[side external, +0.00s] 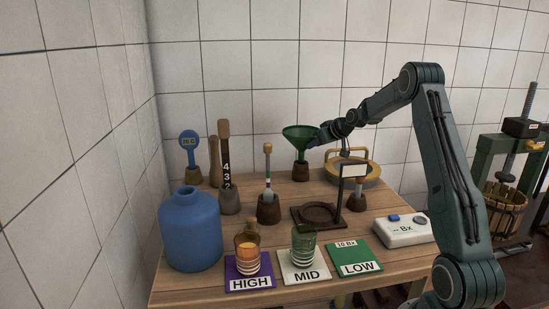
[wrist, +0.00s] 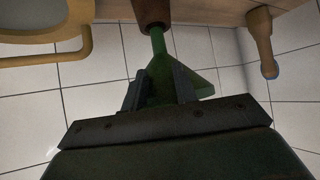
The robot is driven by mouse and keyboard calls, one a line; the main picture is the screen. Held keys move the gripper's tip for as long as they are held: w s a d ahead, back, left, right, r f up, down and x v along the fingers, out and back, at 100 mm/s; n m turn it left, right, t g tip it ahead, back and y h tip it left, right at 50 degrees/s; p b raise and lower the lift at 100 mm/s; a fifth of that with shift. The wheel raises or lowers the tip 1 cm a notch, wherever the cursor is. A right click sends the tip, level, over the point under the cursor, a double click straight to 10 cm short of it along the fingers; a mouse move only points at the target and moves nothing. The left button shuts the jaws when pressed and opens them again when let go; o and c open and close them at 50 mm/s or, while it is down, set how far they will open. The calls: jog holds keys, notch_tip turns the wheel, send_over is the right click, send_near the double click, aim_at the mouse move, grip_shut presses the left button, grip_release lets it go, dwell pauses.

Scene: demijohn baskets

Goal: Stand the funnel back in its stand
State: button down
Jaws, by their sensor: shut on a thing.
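The green funnel (side external: 299,133) is upright at the back of the table, wide mouth up. Its brown stand (side external: 300,171) is directly below it. My gripper (side external: 315,141) reaches in from the right and is shut on the funnel. In the wrist view, which is upside down, the fingers (wrist: 160,88) close around the green funnel (wrist: 200,84). Its stem runs to the top of the brown stand (wrist: 151,10) and appears to enter it; how deep is hidden.
A brass-handled pan (side external: 352,167) stands right of the stand. A wooden-handled tool (side external: 267,168) in a holder is to the front left. Glasses, a blue jug (side external: 190,230) and label cards fill the front.

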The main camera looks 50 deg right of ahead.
jog(key=shift+f, duration=2.05)
dwell(0.9)
jog(key=c, duration=1)
grip_release()
jog(key=v, duration=1.3)
jog(key=shift+s+a+r, duration=0.15)
jog(key=shift+s+r, duration=0.05)
jog(key=shift+s, duration=0.15)
